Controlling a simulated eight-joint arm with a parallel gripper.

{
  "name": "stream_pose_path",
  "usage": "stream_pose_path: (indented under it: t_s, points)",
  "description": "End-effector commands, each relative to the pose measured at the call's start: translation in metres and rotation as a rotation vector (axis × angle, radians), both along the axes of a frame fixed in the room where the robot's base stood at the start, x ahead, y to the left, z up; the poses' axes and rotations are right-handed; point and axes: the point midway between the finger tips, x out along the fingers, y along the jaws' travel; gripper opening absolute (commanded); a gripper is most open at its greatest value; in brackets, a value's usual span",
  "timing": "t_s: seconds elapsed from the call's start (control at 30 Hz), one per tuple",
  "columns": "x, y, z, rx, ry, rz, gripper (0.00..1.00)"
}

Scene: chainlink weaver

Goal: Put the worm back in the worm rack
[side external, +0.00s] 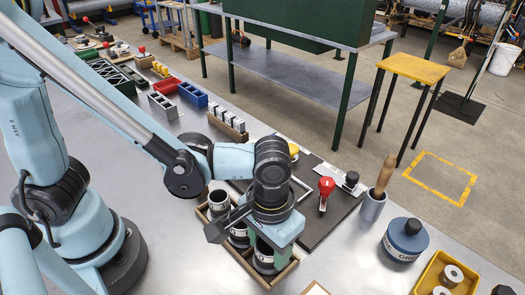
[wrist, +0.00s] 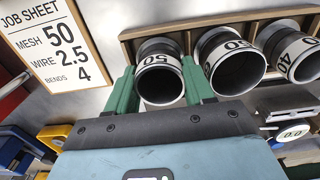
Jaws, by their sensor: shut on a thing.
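My gripper (wrist: 160,72) has its green fingers shut on both sides of a dark hollow worm (wrist: 160,90) with a white band marked 50. In the side external view my gripper (side external: 264,254) points down at the near end of the wooden worm rack (side external: 282,278). The rack also shows in the wrist view (wrist: 189,32). The held worm is at the rack's end compartment, lined up with the other worms. Whether it rests on the rack's floor is hidden. Two more banded worms stand in the other compartments: a middle one (wrist: 228,62) and one marked 40 (wrist: 290,52).
A job sheet (wrist: 48,42) reads mesh 50, wire 2.5, bends 4. A dark board with a red-handled lever (side external: 326,188) lies beyond the rack. A wooden-handled tool in a cup (side external: 376,195), a blue jar (side external: 405,240) and a yellow bin (side external: 447,277) stand right.

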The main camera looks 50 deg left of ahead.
Motion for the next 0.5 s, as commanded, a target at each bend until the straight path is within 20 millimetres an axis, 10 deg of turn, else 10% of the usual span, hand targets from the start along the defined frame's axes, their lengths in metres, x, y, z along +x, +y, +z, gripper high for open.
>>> stream_pose_path:
  t_s: [0.17, 0.2, 0.5]
  points:
    - [0.0001, -0.0001, 0.0, 0.0, 0.0, 0.0, 0.05]
    - [0.0001, -0.0001, 0.0001, 0.0, 0.0, 0.0, 0.54]
    - [0.0, 0.0002, 0.0001, 0.001, 0.0, 0.0, 0.82]
